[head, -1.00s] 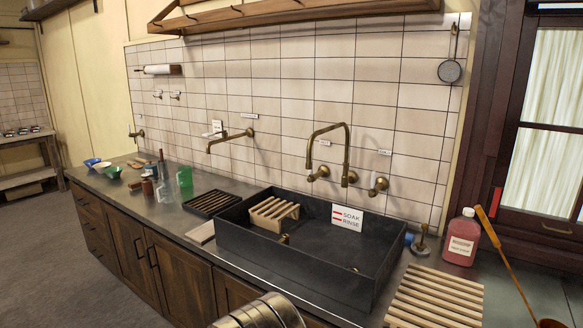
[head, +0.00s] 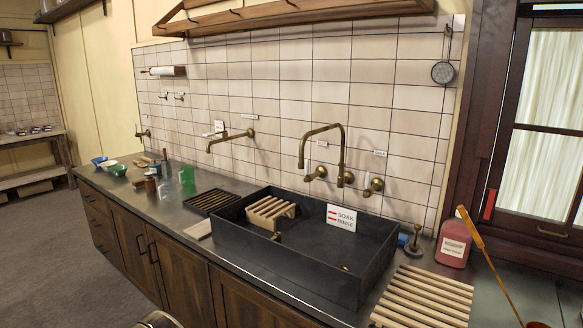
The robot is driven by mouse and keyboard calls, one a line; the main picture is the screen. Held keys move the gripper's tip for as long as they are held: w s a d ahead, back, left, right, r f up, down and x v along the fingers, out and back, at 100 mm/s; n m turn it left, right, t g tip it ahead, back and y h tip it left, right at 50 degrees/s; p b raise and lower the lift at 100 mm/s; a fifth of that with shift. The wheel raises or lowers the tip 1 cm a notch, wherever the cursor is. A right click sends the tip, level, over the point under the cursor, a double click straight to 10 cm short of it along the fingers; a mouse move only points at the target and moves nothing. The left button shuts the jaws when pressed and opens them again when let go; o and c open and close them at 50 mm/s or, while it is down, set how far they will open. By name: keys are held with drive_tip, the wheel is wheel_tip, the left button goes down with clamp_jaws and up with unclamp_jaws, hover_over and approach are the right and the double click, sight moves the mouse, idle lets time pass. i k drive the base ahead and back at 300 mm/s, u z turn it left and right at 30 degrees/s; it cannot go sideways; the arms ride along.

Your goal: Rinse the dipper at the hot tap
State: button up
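A long-handled tool, which looks like the dipper, leans at the lower right. Its orange-brown wooden handle (head: 486,262) slants down to a reddish cup (head: 537,324), mostly cut off by the bottom edge. Nothing visible grips the part of it in view. A tall brass gooseneck tap (head: 325,128) rises on the tiled wall over the black sink (head: 300,275). Brass valves (head: 373,187) sit beside it with small labels too small to read, so I cannot tell which is hot. A second brass spout (head: 230,138) is further left. My gripper is not in view.
The sink holds a wooden rack (head: 270,211) and a "SOAK RINSE" sign (head: 341,217). A slatted wooden board (head: 425,297) and a pink bottle (head: 453,245) stand right of it. A dark drying rack (head: 209,201), green cup (head: 187,179) and several bowls line the left counter.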

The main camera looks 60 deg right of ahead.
sight(306, 180)
drive_tip(key=u, duration=0.1)
drive_tip(key=i, duration=2.25)
drive_tip(key=z, duration=2.3)
